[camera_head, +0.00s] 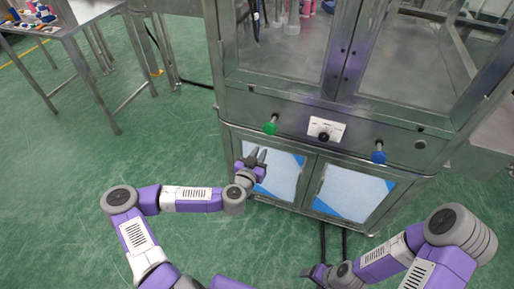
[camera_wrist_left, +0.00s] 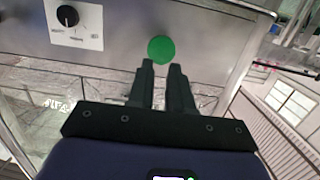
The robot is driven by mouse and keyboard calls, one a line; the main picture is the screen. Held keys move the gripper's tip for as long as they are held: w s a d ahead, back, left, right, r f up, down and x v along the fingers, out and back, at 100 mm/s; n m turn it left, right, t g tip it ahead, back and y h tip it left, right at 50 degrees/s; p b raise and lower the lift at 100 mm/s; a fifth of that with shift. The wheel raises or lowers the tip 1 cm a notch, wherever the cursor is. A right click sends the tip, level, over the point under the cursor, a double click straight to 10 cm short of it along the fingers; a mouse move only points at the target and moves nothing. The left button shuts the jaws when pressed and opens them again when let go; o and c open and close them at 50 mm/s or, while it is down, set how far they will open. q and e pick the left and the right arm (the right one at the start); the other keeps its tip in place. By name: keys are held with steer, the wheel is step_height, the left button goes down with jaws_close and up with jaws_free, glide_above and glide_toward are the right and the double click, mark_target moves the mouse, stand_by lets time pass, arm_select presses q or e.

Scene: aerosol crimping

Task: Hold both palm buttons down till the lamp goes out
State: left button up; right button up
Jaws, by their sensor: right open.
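The green palm button (camera_head: 270,128) sticks out from the left of the machine's front panel. It also shows in the left wrist view (camera_wrist_left: 161,49), just beyond the fingertips. The blue palm button (camera_head: 379,157) is on the right of the same panel. My left gripper (camera_head: 257,154) is in front of and below the green button, empty, with its fingers a little apart; contact with the button does not show. My right gripper (camera_head: 314,270) is open and low, well away from the blue button. I cannot make out a lit lamp.
A white plate with a black knob (camera_head: 325,129) sits between the buttons. A small grey round fitting (camera_head: 420,144) is right of the blue button. Cabinet doors (camera_head: 350,191) are below the panel. A metal table (camera_head: 70,28) stands at the far left. Green floor is clear around.

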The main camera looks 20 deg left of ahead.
arm_select(q)
steer(key=o, duration=0.7)
steer(key=d+f+m+g+h, duration=0.2)
steer(key=d+f+h, duration=0.1)
steer(key=d, duration=0.3)
steer(key=shift+w+d+f+m+h, duration=0.15)
steer(key=shift+w+f+m+h, duration=0.15)
steer(key=shift+w+f+m, duration=0.15)
steer(key=o, duration=0.4)
steer(key=shift+w+d+f+m+g+h, duration=0.1)
steer(key=shift+d+f+m+g+h, duration=0.2)
steer(key=shift+d+f+g, duration=0.25)
steer(key=shift+w+d+f+m+g+h, duration=0.15)
steer(key=shift+d+f+g+h, duration=0.15)
steer(key=shift+f+g, duration=0.35)
steer(key=n+g+y, duration=0.3)
steer(key=n, duration=0.2)
glide_toward(268, 129)
steer(key=x, duration=1)
steer(key=shift+w+d+f, duration=0.1)
steer(key=shift+f, duration=0.05)
steer(key=shift+c, duration=0.3)
steer(key=c, duration=1)
